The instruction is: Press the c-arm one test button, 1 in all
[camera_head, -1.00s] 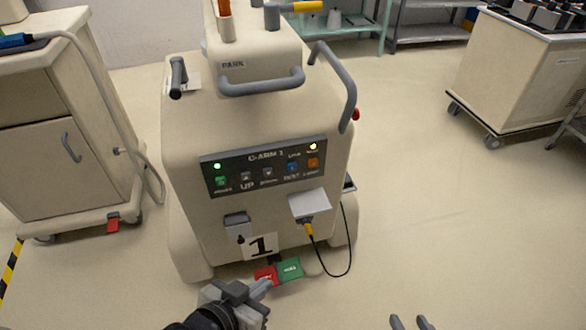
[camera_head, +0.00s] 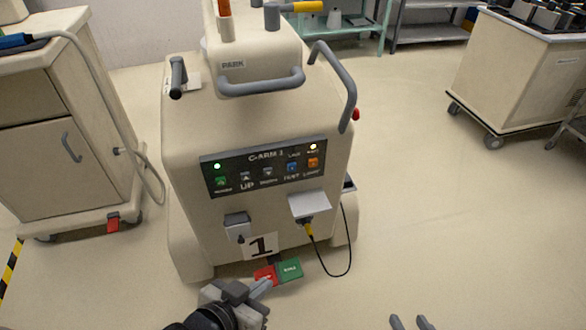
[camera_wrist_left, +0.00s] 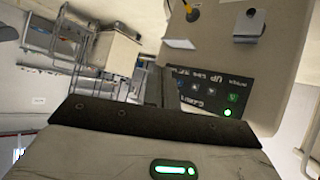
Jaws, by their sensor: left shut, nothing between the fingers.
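The c-arm one cart (camera_head: 240,120) stands in the middle, with a dark panel labelled C-ARM 1 (camera_head: 262,158) on its near face. The blue test button (camera_head: 292,168) is right of centre on that panel. In the left wrist view the panel appears upside down (camera_wrist_left: 212,97), partly hidden by my wrist. My left gripper (camera_head: 266,284) is shut and empty, low in front of the cart, below and apart from the panel. In the head view it overlaps the red pedal. My right gripper (camera_head: 411,322) is open at the bottom edge.
Red (camera_head: 266,273) and green (camera_head: 290,269) pedals lie at the cart's foot. A black cable with a yellow plug (camera_head: 309,230) hangs below a white flap (camera_head: 310,204). Another cart (camera_head: 60,130) stands left, one (camera_head: 515,75) at right.

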